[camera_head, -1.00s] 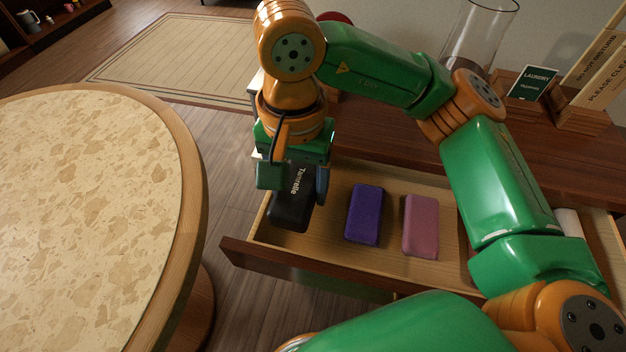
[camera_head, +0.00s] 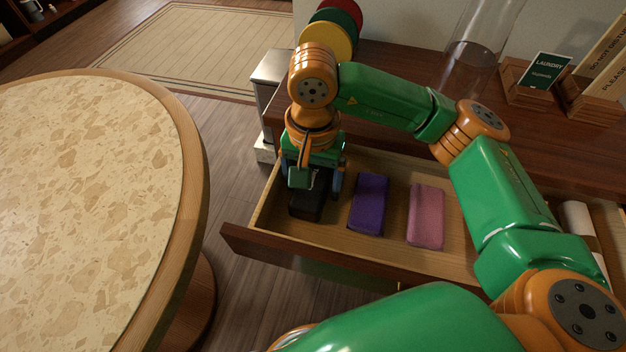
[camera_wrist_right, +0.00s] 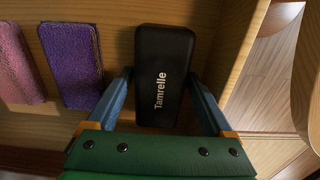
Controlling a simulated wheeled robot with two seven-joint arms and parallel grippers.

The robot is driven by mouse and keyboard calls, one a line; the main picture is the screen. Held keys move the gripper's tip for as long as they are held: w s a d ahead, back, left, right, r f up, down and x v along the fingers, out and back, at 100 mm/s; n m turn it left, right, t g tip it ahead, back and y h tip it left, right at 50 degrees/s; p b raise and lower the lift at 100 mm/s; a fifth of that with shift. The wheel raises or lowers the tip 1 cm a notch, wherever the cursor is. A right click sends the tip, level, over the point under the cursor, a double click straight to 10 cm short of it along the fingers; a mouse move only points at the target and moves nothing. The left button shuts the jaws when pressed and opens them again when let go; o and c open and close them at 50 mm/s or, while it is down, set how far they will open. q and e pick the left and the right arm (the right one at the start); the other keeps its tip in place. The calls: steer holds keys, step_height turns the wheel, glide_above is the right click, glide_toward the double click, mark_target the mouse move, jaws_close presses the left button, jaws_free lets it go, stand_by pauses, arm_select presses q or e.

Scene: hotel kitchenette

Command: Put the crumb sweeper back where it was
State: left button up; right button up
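The crumb sweeper appears to be the black case lettered "Tamrelle" (camera_wrist_right: 162,75). It is at the left end of the open drawer (camera_head: 400,255), low over or on its floor; contact is hard to tell. It also shows in the head view (camera_head: 307,204), partly covered by my gripper. My right gripper (camera_head: 313,185) points down over it. In the wrist view, the blue fingers of my right gripper (camera_wrist_right: 161,78) lie close against both long sides of the case, seemingly clamping it. My left gripper is out of view.
A purple block (camera_head: 369,204) and a pink block (camera_head: 426,216) lie to the right in the drawer. A round table (camera_head: 90,190) stands at left. A glass cylinder (camera_head: 470,55) and a laundry sign (camera_head: 542,78) stand on the counter. Bare drawer floor surrounds the blocks.

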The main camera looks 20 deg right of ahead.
steer(key=shift+o, duration=0.3)
steer(key=shift+r+p, duration=0.3)
steer(key=shift+r, duration=0.15)
step_height(320, 180, up, 12)
steer(key=p, duration=0.2)
steer(key=shift+f, duration=0.25)
